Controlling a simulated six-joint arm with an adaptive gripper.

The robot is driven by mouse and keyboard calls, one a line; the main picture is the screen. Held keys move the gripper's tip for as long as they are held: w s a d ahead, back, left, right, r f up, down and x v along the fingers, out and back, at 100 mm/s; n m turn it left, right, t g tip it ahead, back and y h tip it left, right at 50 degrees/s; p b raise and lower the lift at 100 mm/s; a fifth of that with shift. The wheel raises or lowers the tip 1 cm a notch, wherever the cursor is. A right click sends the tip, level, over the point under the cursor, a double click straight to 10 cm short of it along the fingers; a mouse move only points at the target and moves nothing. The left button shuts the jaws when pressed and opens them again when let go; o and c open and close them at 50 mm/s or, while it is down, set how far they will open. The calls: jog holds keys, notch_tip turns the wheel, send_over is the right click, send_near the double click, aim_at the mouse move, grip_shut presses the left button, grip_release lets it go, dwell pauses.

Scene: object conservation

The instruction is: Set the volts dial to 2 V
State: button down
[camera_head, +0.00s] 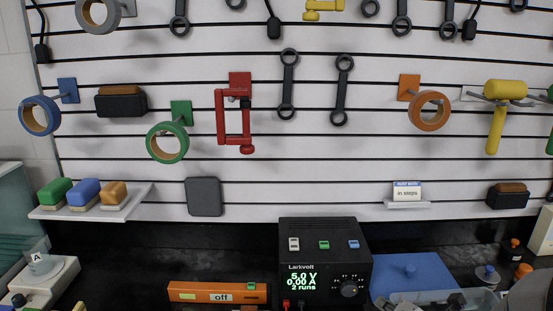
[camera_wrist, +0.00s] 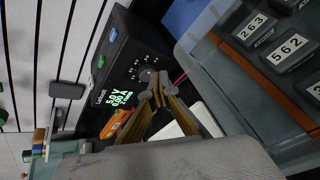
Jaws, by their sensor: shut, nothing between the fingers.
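The black Larkvolt power supply (camera_head: 325,240) stands on the dark bench. Its green display (camera_head: 301,282) reads 5.0 V, 0.00 A and 2 runs. A round dark dial (camera_head: 349,289) with small marks around it sits right of the display. In the wrist view the supply (camera_wrist: 128,60) appears tilted, with its dial (camera_wrist: 147,74) just beyond my fingertips. My gripper (camera_wrist: 154,92) is shut and empty, pointing at the dial; I cannot tell whether it touches it. My gripper does not show in the head view.
An orange box marked "off" (camera_head: 218,292) lies left of the supply. A blue board (camera_head: 412,275) lies to its right. A card reading "in steps" (camera_head: 407,191) stands on a small wall shelf. Tape rolls and tools hang on the slatted wall behind.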

aim_at(349, 289)
jog(key=shift+w+a+f+n+t+y, duration=0.15)
jog(key=shift+a+f+n+y, duration=0.35)
jog(key=shift+n, duration=0.5)
jog(key=shift+w+a+f+n+t+y, duration=0.15)
jog(key=shift+a+f+n+y, duration=0.3)
jog(key=shift+n, duration=0.55)
jog(key=shift+d+r, duration=0.1)
jog(key=shift+w, duration=0.1)
jog(key=shift+w, duration=3.3)
jog(key=shift+a+f, duration=0.2)
jog(key=shift+a, duration=0.05)
jog(key=shift+a+r, duration=0.6)
jog(key=shift+a, duration=0.1)
jog(key=shift+a+r, duration=0.1)
jog(key=shift+a, duration=0.4)
jog(key=shift+d+r, duration=0.1)
jog(key=shift+r, duration=0.35)
